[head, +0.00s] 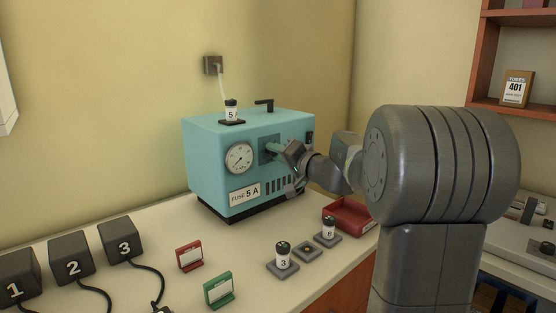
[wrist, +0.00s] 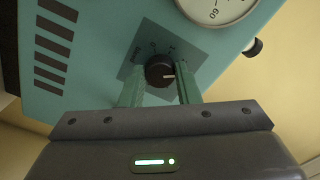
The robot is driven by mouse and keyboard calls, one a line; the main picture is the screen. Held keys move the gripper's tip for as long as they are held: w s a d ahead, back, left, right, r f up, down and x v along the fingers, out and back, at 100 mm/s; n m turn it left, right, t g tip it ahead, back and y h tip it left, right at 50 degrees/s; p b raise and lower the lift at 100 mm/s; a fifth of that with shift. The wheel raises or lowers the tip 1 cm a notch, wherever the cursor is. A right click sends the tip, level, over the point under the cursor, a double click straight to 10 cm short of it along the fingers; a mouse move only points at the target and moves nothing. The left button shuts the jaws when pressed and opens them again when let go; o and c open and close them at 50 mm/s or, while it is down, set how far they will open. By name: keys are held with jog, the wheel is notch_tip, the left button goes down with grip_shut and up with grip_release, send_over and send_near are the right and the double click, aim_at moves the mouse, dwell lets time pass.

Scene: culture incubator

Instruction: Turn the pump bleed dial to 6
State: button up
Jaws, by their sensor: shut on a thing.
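The pump (head: 205,155) is a teal box with a gauge (head: 240,158) on its front face. Its bleed dial (wrist: 159,69) is a round black knob with a white pointer mark, on a grey plate (wrist: 131,70). In the wrist view the mark points right; a few small figures show on the plate but are too small to read surely. My gripper (head: 271,151) is at the front of the pump, its green fingers on either side of the knob, shut on it, as the wrist view shows.
A vial marked 5 (head: 231,111) stands on top. Vials marked 3 (head: 283,256) and 6 (head: 328,228), a red tray (head: 351,217), red and green card holders and numbered dark blocks stand on the bench.

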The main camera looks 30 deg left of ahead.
jog(key=shift+w+r+m+p, duration=0.1)
jog(key=shift+m+p, duration=4.7)
jog(key=shift+m, duration=3.65)
jog(key=shift+w+m+p, duration=0.1)
jog(key=shift+m+p, duration=4.7)
jog(key=shift+m, duration=3.65)
jog(key=o, duration=1)
jog(key=shift+c, duration=0.2)
